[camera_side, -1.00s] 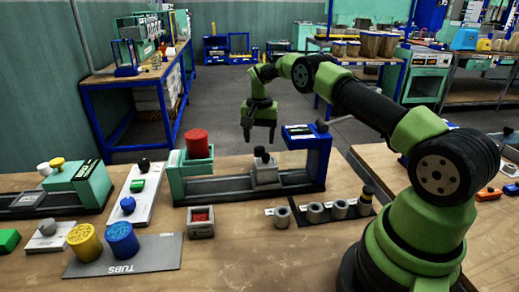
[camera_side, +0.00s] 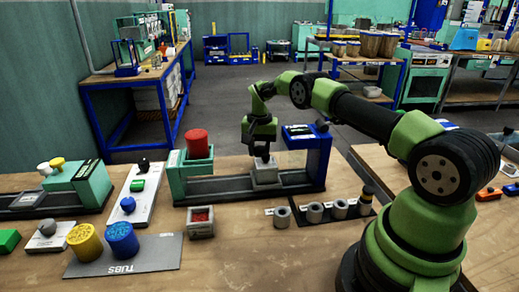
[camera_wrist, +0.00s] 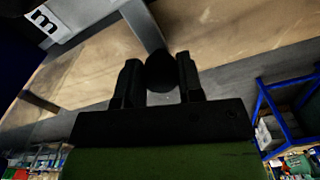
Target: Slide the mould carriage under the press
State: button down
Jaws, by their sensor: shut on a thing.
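The mould carriage (camera_side: 265,177) is a light grey block on a dark rail (camera_side: 225,186), between the teal end with the red cylinder and the blue press frame (camera_side: 318,160). My gripper (camera_side: 262,156) points down over the carriage and is shut on its black knob. In the wrist view the dark round knob (camera_wrist: 161,72) sits between the two fingers. The knob is mostly hidden by the fingers in the side view. The carriage stands to the left of the blue press frame, apart from its upright.
A red cylinder (camera_side: 197,143) stands on the teal block at the rail's left end. Several grey rings (camera_side: 314,212) lie on a dark strip in front. A small box with red contents (camera_side: 201,222) and yellow and blue tubs (camera_side: 122,240) stand at front left.

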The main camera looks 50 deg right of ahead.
jog(key=shift+s+d, duration=1.45)
jog(key=c, duration=0.8)
grip_release()
jog(key=shift+o, duration=0.2)
notch_tip(320, 180, up, 10)
